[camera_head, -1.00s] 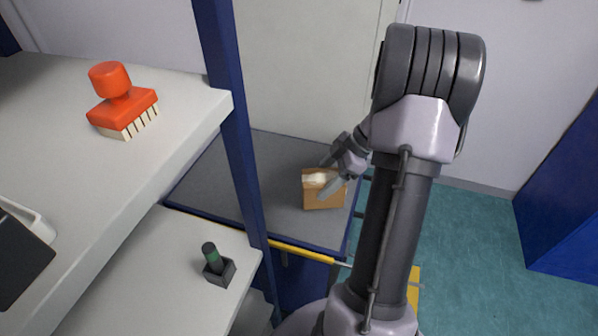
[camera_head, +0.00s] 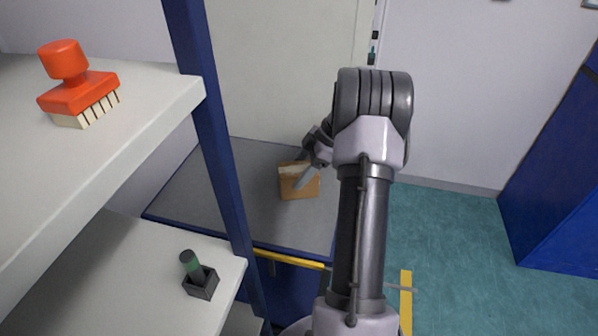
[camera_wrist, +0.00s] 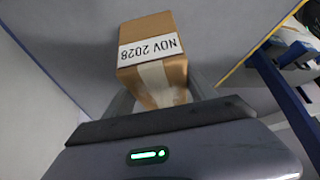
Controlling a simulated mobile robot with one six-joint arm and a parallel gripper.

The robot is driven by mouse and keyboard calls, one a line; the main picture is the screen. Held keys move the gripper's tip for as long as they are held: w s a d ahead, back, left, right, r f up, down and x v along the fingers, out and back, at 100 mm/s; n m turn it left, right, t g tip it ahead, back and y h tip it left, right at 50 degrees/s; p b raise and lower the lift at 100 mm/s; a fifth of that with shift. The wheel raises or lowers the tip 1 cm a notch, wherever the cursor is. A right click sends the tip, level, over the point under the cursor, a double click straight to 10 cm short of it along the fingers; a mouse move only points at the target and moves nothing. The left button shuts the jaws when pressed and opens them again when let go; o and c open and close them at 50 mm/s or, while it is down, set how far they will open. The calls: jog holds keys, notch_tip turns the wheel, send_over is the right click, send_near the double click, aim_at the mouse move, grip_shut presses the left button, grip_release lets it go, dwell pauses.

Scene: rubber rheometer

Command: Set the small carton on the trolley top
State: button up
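The small brown carton (camera_head: 300,186) is over the grey trolley top (camera_head: 285,226), towards its right side, in the head view. In the wrist view the carton (camera_wrist: 152,52) shows a white label reading "NOV 2028" and a pale tape strip. My gripper (camera_head: 304,168) has one finger on each side of the carton and appears shut on it. The fingers (camera_wrist: 163,95) are partly hidden behind the wrist housing in the wrist view. I cannot tell whether the carton's underside touches the trolley top.
A blue post (camera_head: 217,135) stands between my view and the trolley. White shelves at left hold a red brush (camera_head: 78,88) and a green-handled item in a dark block (camera_head: 198,278). A blue cabinet (camera_head: 555,190) stands at right. Teal floor (camera_head: 445,235) is open between.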

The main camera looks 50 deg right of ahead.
jog(key=o, duration=0.3)
jog(key=shift+r, duration=0.3)
jog(key=p+v, duration=0.6)
jog(key=v, duration=0.5)
jog(key=shift+s+d+r, duration=0.2)
jog(key=shift+d+r, duration=0.05)
